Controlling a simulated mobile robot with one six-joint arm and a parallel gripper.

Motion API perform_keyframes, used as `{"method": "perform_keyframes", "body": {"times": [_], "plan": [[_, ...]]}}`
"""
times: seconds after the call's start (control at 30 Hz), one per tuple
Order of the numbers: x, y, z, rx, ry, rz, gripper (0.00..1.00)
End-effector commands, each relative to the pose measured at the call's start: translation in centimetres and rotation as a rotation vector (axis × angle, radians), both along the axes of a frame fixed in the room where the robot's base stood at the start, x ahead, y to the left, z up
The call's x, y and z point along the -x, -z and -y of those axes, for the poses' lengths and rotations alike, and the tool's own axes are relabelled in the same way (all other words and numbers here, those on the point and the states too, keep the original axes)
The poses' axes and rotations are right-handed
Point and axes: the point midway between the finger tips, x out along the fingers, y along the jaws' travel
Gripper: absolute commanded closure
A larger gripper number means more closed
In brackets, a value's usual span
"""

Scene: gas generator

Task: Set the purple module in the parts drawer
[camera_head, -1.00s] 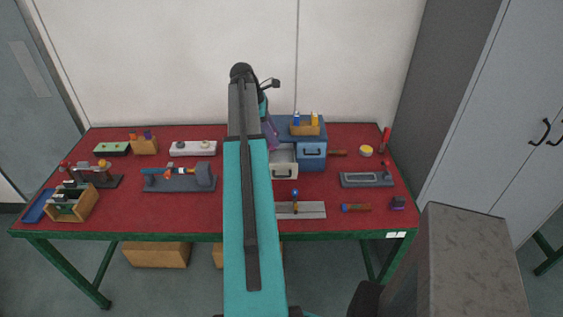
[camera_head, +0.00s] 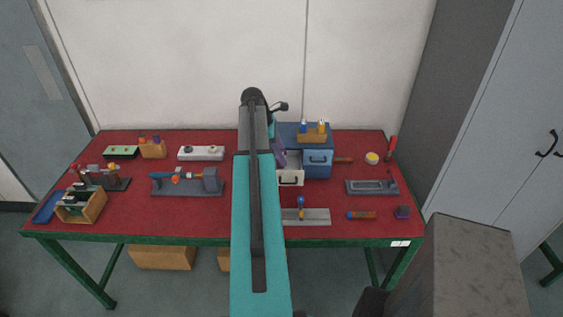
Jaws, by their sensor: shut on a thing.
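The parts drawer (camera_head: 298,177) is pulled out of the blue cabinet (camera_head: 318,168) right of my arm, its pale inside partly visible. My gripper (camera_head: 280,158) is at the drawer's left rear, mostly hidden behind my arm. A purple piece (camera_head: 279,150), which looks like the purple module, shows there, tilted, above the drawer's left side. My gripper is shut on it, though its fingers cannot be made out. I cannot tell whether the piece touches the drawer.
A wooden holder with bottles (camera_head: 312,137) stands on the cabinet. A grey plate with a blue-knobbed part (camera_head: 310,217) lies in front of the drawer. A grey tray (camera_head: 371,187) is to the right. My arm hides the table's middle.

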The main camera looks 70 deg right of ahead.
Motion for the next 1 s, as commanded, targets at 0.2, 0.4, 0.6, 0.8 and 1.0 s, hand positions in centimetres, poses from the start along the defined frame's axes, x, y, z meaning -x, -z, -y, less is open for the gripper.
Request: {"method": "perform_keyframes", "body": {"times": [0.2, 0.4, 0.6, 0.8, 1.0], "plan": [[0.0, 0.8, 0.0, 0.001, 0.0, 0.0, 0.97], [0.0, 0.8, 0.0, 0.001, 0.0, 0.0, 0.97], [0.0, 1.3, 0.0, 0.0, 0.0, 0.0, 0.97], [0.0, 2.9, 0.0, -0.001, 0.0, 0.0, 0.97], [0.0, 4.3, 0.0, 0.0, 0.0, 0.0, 0.97]]}}
